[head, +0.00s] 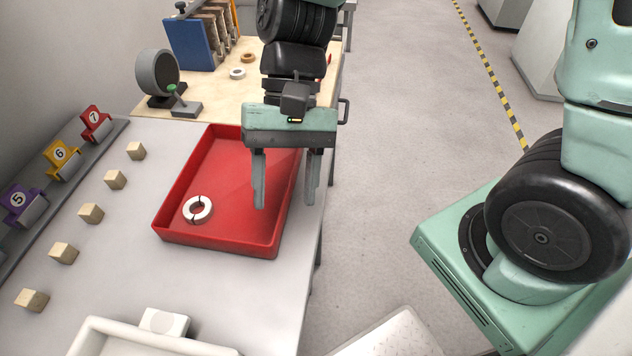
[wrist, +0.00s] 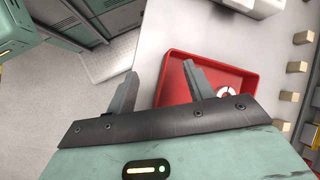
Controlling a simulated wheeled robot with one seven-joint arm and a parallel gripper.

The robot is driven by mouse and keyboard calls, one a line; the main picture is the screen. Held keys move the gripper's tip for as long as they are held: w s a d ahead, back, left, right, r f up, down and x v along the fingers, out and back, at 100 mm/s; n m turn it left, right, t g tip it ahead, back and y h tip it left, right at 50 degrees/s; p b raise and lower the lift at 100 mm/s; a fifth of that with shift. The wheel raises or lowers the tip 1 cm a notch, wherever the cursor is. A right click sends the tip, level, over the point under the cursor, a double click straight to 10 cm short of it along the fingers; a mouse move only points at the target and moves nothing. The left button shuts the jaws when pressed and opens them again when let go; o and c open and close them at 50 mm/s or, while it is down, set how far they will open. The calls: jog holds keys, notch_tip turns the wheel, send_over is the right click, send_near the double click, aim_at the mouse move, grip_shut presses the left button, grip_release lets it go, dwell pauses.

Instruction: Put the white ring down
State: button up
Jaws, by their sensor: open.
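The white ring (head: 197,209) lies flat in the red tray (head: 215,240), near its front left corner, with narrow dark gaps across it. It also shows in the wrist view (wrist: 227,90), partly cut off by my gripper's body. My gripper (head: 286,205) is open and empty. In the head view its fingers appear over the right side of the tray, to the right of the ring and apart from it. In the wrist view the two fingertips (wrist: 160,75) appear at the tray's edge, and the ring is to their right.
Several wooden blocks (head: 91,213) stand in a row left of the tray, beside numbered holders (head: 60,158). Another white ring (head: 237,73) and a tan ring (head: 248,57) lie on the wooden board behind. A white bin (head: 95,340) is in front. Open floor lies right of the table.

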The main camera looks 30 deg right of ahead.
jog(key=shift+s+d+r+n+t+h, duration=0.5)
jog(key=shift+s+n+t, duration=0.3)
jog(key=shift+n, duration=0.75)
jog(key=shift+s+d+r+n+t+h, duration=0.35)
jog(key=shift+s+n+t+h, duration=0.45)
jog(key=shift+n, duration=0.8)
jog(key=shift+s+d+r+n+t+h, duration=0.35)
jog(key=shift+s+d+n+t, duration=0.2)
jog(key=shift+n+t, duration=0.75)
jog(key=shift+n+g, duration=0.25)
jog(key=shift+g, duration=0.05)
